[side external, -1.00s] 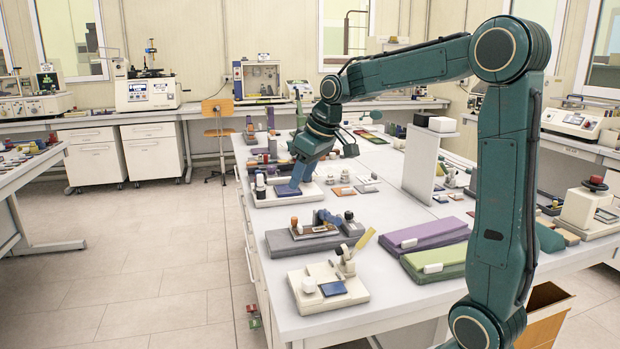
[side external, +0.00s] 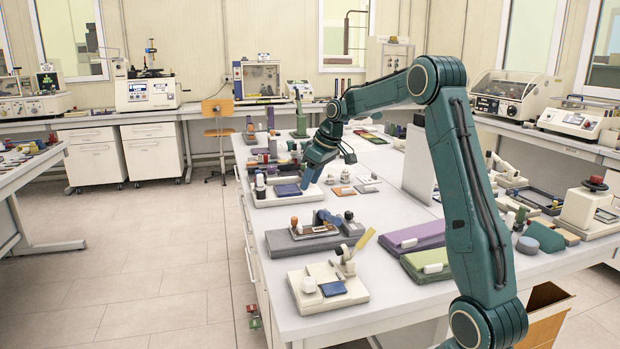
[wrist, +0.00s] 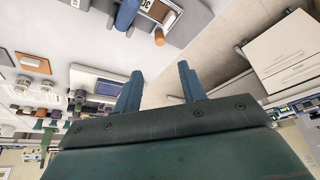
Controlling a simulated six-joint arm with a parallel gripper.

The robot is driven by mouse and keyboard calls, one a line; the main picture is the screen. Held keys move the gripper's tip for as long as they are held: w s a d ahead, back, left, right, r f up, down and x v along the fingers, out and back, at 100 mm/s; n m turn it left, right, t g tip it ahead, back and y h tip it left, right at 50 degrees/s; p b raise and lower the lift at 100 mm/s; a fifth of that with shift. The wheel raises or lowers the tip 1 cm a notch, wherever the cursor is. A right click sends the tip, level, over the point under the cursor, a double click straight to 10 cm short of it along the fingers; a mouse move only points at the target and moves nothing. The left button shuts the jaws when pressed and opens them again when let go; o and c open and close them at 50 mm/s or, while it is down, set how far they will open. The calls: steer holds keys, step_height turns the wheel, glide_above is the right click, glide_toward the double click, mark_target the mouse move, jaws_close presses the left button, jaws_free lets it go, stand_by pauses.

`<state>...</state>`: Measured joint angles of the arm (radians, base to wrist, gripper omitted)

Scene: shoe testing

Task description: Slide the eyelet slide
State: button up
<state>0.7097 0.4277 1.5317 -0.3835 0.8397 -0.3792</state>
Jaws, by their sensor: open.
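No part is labelled as the eyelet slide, so I cannot tell for certain which one it is. A grey-based fixture (side external: 290,245) on the near table carries an upright orange-brown knob (side external: 294,223) and a blue clamp-like part (side external: 325,218). In the wrist view the brown knob (wrist: 159,37) and a blue cylinder (wrist: 126,14) show at the top. Behind it, a white-based fixture (side external: 270,201) has a dark blue pad (side external: 287,190). My gripper (wrist: 160,82) is open and empty, its blue fingers apart. In the side view it hangs above the right end of the white-based fixture.
A cream fixture (side external: 315,300) with a white knob stands at the near table corner. A grey upright panel (side external: 418,165) stands farther right.

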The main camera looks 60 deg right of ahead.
mark_target(294, 218)
steer(key=x, duration=1.3)
steer(key=shift+f, duration=0.25)
steer(key=shift+c, duration=0.4)
steer(key=shift+w, duration=0.1)
jaws_close()
